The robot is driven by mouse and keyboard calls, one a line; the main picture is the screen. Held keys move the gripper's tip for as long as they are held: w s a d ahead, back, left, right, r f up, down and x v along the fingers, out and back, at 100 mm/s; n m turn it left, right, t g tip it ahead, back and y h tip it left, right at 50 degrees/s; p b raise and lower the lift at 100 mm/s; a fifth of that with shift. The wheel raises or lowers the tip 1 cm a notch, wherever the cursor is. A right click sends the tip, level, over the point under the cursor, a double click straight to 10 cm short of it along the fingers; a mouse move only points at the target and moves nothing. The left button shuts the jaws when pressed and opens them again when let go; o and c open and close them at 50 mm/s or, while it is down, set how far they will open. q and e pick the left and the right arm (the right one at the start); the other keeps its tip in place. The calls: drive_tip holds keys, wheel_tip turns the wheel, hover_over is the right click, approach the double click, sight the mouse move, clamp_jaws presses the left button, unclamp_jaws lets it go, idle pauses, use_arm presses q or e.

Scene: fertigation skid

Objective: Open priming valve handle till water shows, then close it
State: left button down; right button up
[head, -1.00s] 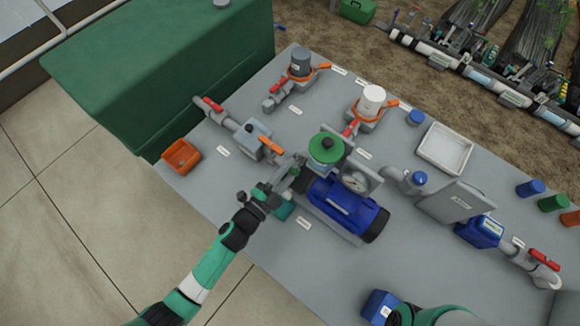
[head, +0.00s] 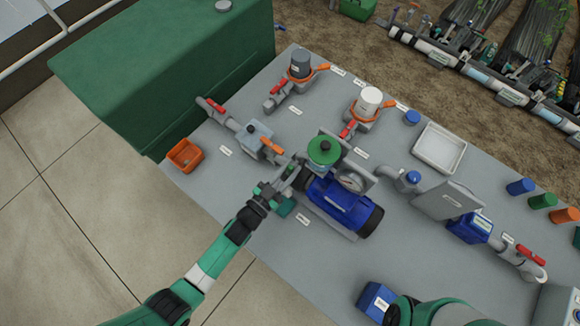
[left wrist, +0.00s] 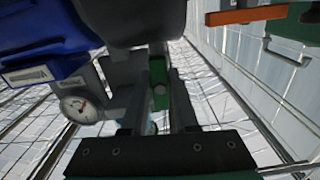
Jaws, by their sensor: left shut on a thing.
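The pump stands mid-table in the head view, with a blue motor (head: 342,205), a green round cap (head: 324,151) and a pressure gauge (head: 352,182). My left gripper (head: 292,177) is at the pump's near left side, below the cap. In the left wrist view its fingers (left wrist: 158,98) are shut on a small green piece (left wrist: 158,78), which looks like the priming valve handle. The gripper hides this handle in the head view. I cannot tell its angle, and no water shows clearly. The gauge also shows in the left wrist view (left wrist: 80,106). My right gripper is out of view.
An orange-handled valve (head: 271,146) sits just left of the pump. An orange bin (head: 185,155) stands at the table's left edge.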

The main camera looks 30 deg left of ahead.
use_arm(q)
drive_tip(key=shift+n, duration=0.6)
drive_tip(key=c, duration=0.8)
unclamp_jaws()
drive_tip(key=shift+o, duration=0.2)
drive_tip(key=s+a+p, duration=0.2)
drive_tip(key=s, duration=0.9)
drive_tip(key=shift+s+p, duration=0.25)
drive_tip(key=shift+p, duration=0.05)
